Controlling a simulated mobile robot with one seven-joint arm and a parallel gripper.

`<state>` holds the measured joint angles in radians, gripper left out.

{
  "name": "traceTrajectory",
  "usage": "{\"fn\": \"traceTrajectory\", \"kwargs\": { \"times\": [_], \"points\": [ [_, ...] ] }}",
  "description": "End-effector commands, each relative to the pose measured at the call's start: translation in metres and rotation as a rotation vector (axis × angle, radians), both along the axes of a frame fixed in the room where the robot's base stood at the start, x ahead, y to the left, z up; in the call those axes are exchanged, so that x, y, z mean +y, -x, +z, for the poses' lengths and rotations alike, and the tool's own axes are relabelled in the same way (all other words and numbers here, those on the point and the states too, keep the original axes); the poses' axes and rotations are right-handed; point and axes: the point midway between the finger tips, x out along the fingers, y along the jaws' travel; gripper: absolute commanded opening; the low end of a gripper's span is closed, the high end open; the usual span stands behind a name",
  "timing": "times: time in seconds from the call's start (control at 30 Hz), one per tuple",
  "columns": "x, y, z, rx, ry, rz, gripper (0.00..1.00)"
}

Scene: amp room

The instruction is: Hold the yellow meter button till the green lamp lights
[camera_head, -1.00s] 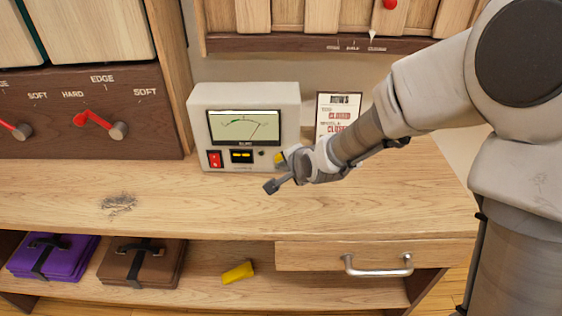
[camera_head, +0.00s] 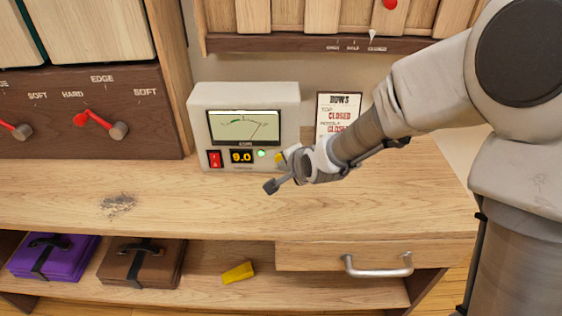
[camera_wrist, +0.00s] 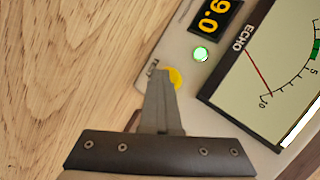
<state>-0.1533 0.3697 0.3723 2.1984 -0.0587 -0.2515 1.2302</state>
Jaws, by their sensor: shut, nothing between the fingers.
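The white meter (camera_head: 240,95) stands on the wooden bench top against the wall. Its lamp (camera_head: 262,153) is lit green, and its small display (camera_head: 241,156) reads 9.0 in yellow. The lit lamp also shows in the wrist view (camera_wrist: 201,54). In the wrist view the button (camera_wrist: 175,78) shows just behind the fingertips. My gripper (camera_wrist: 160,85) is shut and empty, with its tips at the button; they appear to touch it.
A red switch (camera_head: 214,159) is left of the display. A sign card (camera_head: 339,108) stands right of the meter, behind my arm. Below are a drawer with a metal handle (camera_head: 377,268), a yellow object (camera_head: 238,272), and purple and brown cases (camera_head: 145,262). The bench front is clear.

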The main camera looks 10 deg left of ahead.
Motion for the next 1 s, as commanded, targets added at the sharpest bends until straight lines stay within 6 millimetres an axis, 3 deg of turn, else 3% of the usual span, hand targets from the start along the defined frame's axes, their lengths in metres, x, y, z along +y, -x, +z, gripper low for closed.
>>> {"fn": "traceTrajectory", "kwargs": {
  "times": [0.73,1.0],
  "points": [
    [0.0,0.0,0.001,-0.002,-0.001,0.0,0.0],
    [-0.003,0.01,0.0,-0.001,-0.001,-0.001,0.0]
  ]
}}
